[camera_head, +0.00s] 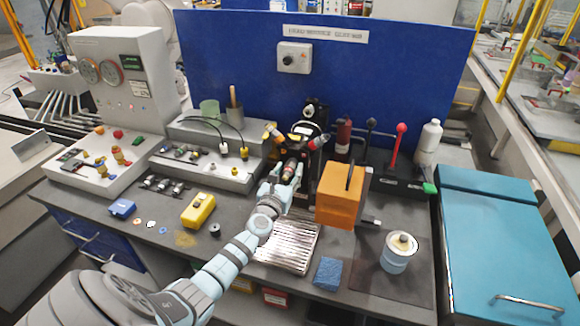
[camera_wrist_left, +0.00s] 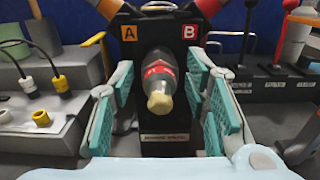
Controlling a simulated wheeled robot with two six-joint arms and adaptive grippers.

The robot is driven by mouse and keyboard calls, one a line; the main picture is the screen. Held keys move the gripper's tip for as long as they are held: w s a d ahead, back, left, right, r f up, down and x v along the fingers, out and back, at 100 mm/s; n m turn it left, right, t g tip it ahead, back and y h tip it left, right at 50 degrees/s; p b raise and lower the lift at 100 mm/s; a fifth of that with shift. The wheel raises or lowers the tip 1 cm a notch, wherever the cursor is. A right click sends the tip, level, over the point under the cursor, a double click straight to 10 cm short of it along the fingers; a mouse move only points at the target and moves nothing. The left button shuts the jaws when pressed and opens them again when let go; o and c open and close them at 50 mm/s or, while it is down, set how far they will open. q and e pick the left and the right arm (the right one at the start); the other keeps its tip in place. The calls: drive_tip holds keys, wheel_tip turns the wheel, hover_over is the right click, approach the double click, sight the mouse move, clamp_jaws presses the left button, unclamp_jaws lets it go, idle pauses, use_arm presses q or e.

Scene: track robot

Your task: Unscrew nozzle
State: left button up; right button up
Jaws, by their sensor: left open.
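The nozzle (camera_wrist_left: 160,82) is a dark body with a red band and a blunt brass-coloured tip. It points toward the camera from a black stand (camera_wrist_left: 165,135) marked A and B. My left gripper (camera_wrist_left: 161,95) is open, with a teal-padded finger on each side of the nozzle. A gap shows between the pads and the nozzle, so they look apart. In the head view my left gripper (camera_head: 285,180) reaches up to the nozzle (camera_head: 289,171) and partly covers it. My right gripper is in neither view.
An orange box (camera_head: 338,196) stands close to the right of the gripper. A ribbed metal tray (camera_head: 288,250) lies below the arm. A blue sponge (camera_head: 327,273) and a white-and-blue can (camera_head: 398,254) sit at front right. A yellow device (camera_head: 198,211) lies left.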

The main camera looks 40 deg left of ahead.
use_arm(q)
drive_tip(key=m+p, duration=0.1)
drive_tip(key=m, duration=0.5)
drive_tip(key=shift+m, duration=0.3)
drive_tip(key=m, duration=0.5)
clamp_jaws()
